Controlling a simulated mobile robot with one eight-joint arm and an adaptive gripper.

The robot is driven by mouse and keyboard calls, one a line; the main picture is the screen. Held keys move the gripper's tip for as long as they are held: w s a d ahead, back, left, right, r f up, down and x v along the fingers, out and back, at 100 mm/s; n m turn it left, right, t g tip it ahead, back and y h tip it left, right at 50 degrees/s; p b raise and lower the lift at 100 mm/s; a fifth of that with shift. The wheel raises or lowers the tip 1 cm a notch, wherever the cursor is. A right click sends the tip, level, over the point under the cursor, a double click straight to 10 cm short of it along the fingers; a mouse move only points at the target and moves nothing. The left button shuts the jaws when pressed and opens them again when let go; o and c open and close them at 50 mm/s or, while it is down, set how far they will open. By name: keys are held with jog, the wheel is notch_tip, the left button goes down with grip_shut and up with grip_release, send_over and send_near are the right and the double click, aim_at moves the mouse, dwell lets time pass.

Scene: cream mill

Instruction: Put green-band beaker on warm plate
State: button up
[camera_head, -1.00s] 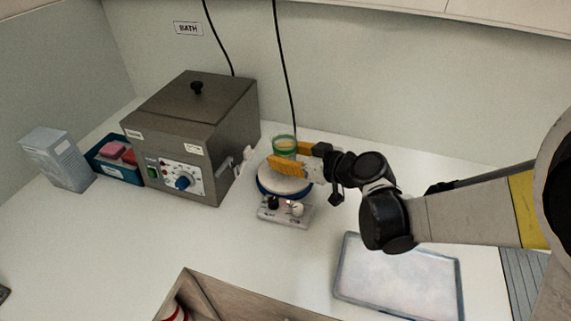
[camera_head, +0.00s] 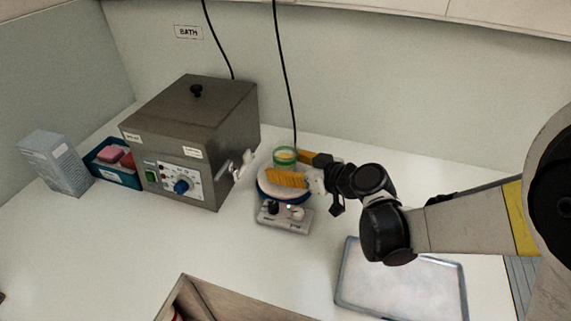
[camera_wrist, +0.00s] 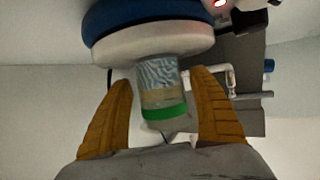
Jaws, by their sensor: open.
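The green-band beaker (camera_head: 285,155) stands on the white top of the warm plate (camera_head: 265,186), towards its back, partly hidden behind a gripper finger. The wrist view shows the plate upside down at the top, with the clear beaker (camera_wrist: 162,85) against its white face and its green rim band pointing down. My gripper (camera_head: 300,169) has its orange fingers on either side of the beaker. In the wrist view my gripper (camera_wrist: 167,112) is open, with visible gaps between both fingers and the glass.
The grey bath (camera_head: 190,135) with a side tap (camera_head: 243,164) stands close left of the plate. A teal bin (camera_head: 115,163) and a pale box (camera_head: 57,163) are farther left. A shallow tray (camera_head: 402,282) lies at the front right. A black cable hangs behind the plate.

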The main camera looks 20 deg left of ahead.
jog(key=p+v, duration=0.3)
jog(key=v, duration=0.8)
jog(key=shift+d, duration=0.35)
jog(key=shift+s+r, duration=0.1)
jog(key=shift+r, duration=0.1)
jog(key=s+d+r+m+h, duration=0.1)
jog(key=s+d+m+h, duration=0.2)
jog(key=d, duration=0.8)
jog(key=s+d+r+m+t+h, duration=0.1)
jog(key=s+d+m+h, duration=0.3)
jog(key=d, duration=0.7)
jog(key=s+d+r+m+t+h, duration=0.1)
jog(key=s+d+m+h, duration=0.3)
jog(key=d, duration=0.6)
jog(key=m+h, duration=0.1)
jog(key=m, duration=0.1)
jog(key=shift+d+r+m+h, duration=0.3)
jog(key=shift+d+m, duration=0.1)
jog(key=shift+s, duration=0.15)
